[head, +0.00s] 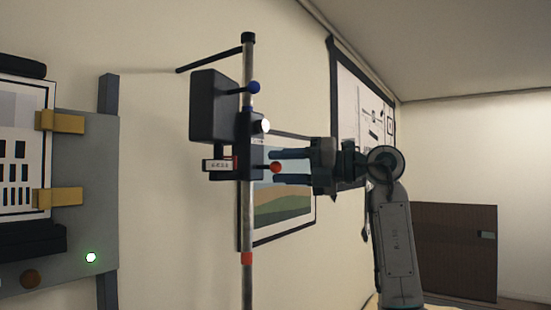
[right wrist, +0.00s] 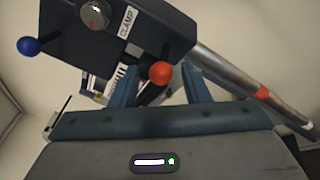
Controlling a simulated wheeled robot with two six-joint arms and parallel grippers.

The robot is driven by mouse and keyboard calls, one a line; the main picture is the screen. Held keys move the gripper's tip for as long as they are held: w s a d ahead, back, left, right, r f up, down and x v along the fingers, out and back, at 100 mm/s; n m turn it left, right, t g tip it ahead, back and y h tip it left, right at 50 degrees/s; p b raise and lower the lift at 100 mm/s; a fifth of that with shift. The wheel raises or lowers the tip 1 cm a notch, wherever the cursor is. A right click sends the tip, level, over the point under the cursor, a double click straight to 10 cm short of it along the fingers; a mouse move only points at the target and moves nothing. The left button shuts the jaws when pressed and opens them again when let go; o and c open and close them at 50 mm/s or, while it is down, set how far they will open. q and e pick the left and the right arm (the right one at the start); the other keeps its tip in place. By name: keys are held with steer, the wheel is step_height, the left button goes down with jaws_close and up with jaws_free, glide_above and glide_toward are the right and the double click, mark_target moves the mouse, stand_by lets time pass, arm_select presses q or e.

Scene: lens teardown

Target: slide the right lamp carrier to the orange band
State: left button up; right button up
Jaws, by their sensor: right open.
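The right lamp carrier (head: 250,130) is a dark block on a vertical metal pole, with a black lamp box (head: 214,106) at its left. A blue knob, a pale knob and an orange-red ball knob (head: 275,168) stick out from it. The orange band (head: 246,258) is on the pole well below the carrier. In the right wrist view the carrier (right wrist: 120,40) bears a CLAMP label, and the band (right wrist: 262,93) shows on the pole. My right gripper (head: 276,167) is open, its fingertips on either side of the orange-red knob (right wrist: 161,72). My left gripper is out of view.
A grey panel (head: 90,150) with yellow clips and a green-lit button is on the left. A framed picture (head: 285,215) and a board (head: 360,120) hang on the wall behind. The pole between carrier and band looks clear.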

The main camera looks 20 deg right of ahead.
steer(key=shift+x, duration=0.95)
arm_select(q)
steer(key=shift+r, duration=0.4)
arm_select(e)
steer(key=shift+c, duration=0.2)
jaws_close()
arm_select(q)
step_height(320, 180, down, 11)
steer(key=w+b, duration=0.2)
steer(key=b, duration=1)
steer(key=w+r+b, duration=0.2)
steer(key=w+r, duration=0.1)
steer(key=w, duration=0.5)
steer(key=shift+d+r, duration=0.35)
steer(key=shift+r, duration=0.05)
arm_select(e)
step_height(320, 180, down, 32)
